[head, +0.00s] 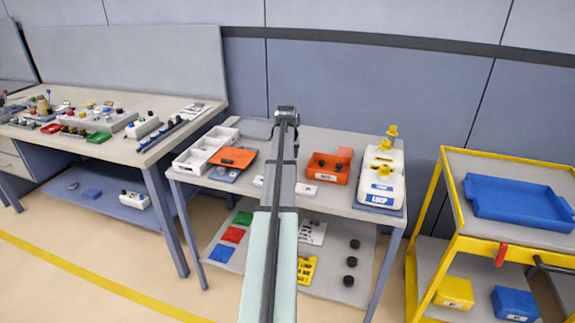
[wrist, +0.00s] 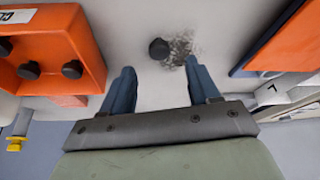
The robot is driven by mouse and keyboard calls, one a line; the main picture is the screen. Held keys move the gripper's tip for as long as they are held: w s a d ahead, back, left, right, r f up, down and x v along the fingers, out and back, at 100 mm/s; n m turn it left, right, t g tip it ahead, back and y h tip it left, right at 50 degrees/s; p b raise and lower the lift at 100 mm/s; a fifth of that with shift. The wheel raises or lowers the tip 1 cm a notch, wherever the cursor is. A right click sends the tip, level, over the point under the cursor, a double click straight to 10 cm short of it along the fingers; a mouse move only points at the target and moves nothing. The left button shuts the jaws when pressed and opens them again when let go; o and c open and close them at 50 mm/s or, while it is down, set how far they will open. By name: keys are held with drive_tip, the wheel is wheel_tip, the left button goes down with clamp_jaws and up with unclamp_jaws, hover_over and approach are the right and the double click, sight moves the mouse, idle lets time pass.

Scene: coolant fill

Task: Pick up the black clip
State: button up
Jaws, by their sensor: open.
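A small, dark, rounded piece (wrist: 158,48) lies on the pale tabletop in the wrist view, beside a speckled grey patch. It may be the black clip, but its shape is too small to tell for sure. My gripper (wrist: 160,84) is open and empty, its two blue-grey fingers apart. The piece lies beyond the fingertips, roughly in line with the gap between them. In the head view my arm covers the middle of the table, and neither the fingers nor this piece can be made out there.
An orange bin (wrist: 48,45) with several black round pieces is close to the left finger; it also shows in the head view (head: 328,168). An orange panel (head: 233,157) and white tray (head: 195,158) are at the table's left. White jugs (head: 380,190) stand at its right.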

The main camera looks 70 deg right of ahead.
drive_tip(key=shift+x, duration=2.55)
drive_tip(key=shift+c, duration=0.4)
drive_tip(key=c, duration=1)
drive_tip(key=shift+c, duration=0.2)
drive_tip(key=shift+r, duration=0.1)
